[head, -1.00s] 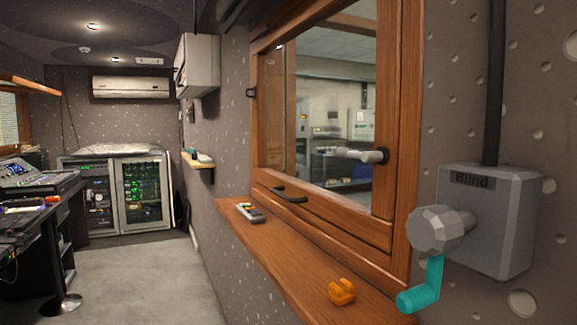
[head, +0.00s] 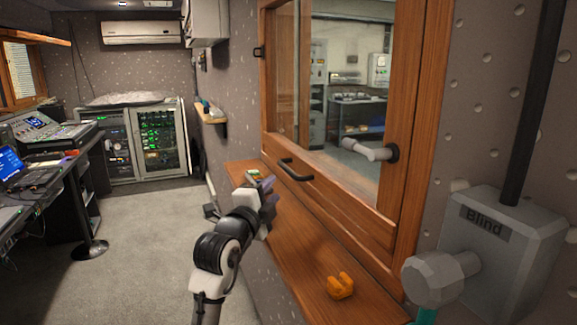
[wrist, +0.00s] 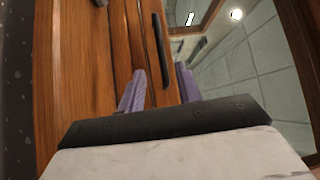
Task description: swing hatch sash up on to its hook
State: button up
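The hatch sash (head: 345,215) is a glazed wooden frame, hanging down closed in the wall opening. A black bar handle (head: 296,170) sits on its bottom rail; it also shows in the wrist view (wrist: 161,50). My gripper (head: 268,188) is just left of the handle in the head view, above the sill. In the wrist view its two purple fingers (wrist: 160,85) are apart and empty, with the handle just ahead of the gap. I cannot tell whether they touch it. A grey peg on a black mount (head: 372,151) shows at the right of the window; I cannot tell whether it is the hook.
A wooden sill (head: 300,262) runs below the sash. An orange clip-like piece (head: 340,286) lies on it, and a small device (head: 253,175) lies near my gripper. A grey Blind box (head: 515,240) with a knob is at right.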

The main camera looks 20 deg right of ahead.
aim_at(288, 168)
jog(key=p+x, duration=0.2)
jog(key=x, duration=0.3)
jog(key=p+x, duration=0.1)
jog(key=x, duration=0.4)
jog(key=shift+r+p, duration=0.25)
jog(key=shift+p, duration=0.15)
jog(key=shift+w+d, duration=0.35)
jog(key=shift+w, duration=0.05)
grip_shut()
